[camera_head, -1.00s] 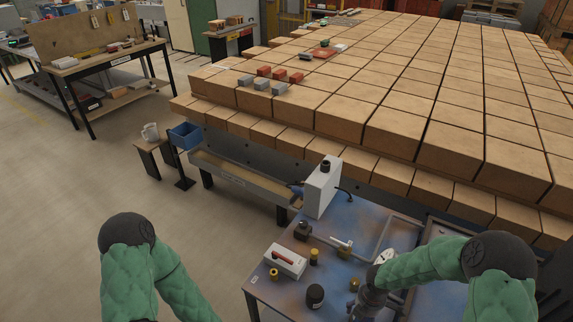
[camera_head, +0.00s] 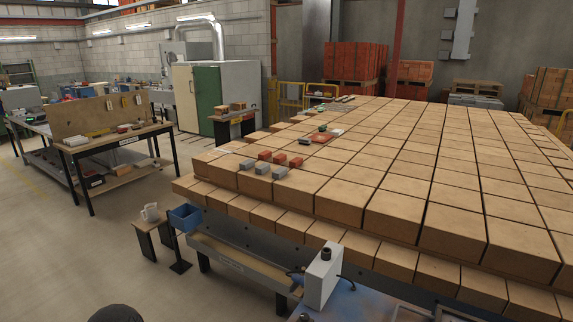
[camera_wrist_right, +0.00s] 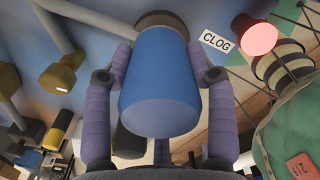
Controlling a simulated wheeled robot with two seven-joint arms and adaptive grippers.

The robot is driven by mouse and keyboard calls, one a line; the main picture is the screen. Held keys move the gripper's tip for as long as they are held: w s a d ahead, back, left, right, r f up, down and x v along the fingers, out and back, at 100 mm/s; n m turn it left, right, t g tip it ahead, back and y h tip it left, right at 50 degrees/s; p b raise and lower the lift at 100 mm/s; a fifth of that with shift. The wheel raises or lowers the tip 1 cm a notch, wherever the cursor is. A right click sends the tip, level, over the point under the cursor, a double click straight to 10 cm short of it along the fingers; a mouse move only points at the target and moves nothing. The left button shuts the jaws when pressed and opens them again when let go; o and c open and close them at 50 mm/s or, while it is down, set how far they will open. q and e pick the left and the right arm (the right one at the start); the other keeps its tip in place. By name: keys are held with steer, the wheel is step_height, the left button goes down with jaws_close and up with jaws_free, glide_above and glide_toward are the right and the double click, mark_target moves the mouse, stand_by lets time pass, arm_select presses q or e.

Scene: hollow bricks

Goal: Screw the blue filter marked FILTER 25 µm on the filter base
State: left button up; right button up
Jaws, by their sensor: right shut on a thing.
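In the right wrist view a blue cylindrical filter (camera_wrist_right: 160,80) sits between the two purple fingers of my right gripper (camera_wrist_right: 162,75), which is shut on it. No marking shows on the side of the filter that I see. A brownish round part (camera_wrist_right: 166,19) shows just beyond the far end of the filter; I cannot tell whether this is the filter base or whether they touch. In the head view neither gripper shows.
In the wrist view a CLOG label (camera_wrist_right: 216,41) and a lit red lamp (camera_wrist_right: 256,38) are right of the filter. In the head view a white box (camera_head: 323,276) stands at the bottom, before a large stack of bricks (camera_head: 400,180). A blue bin (camera_head: 185,217) is at left.

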steer(key=shift+f+m+b, duration=0.1)
steer(key=shift+m+b, duration=0.45)
steer(key=shift+m, duration=0.85)
steer(key=shift+b, duration=0.35)
steer(key=shift+m+b, duration=0.65)
steer(key=shift+m, duration=0.35)
steer(key=shift+a+m, duration=0.1)
steer(key=shift+m, duration=0.3)
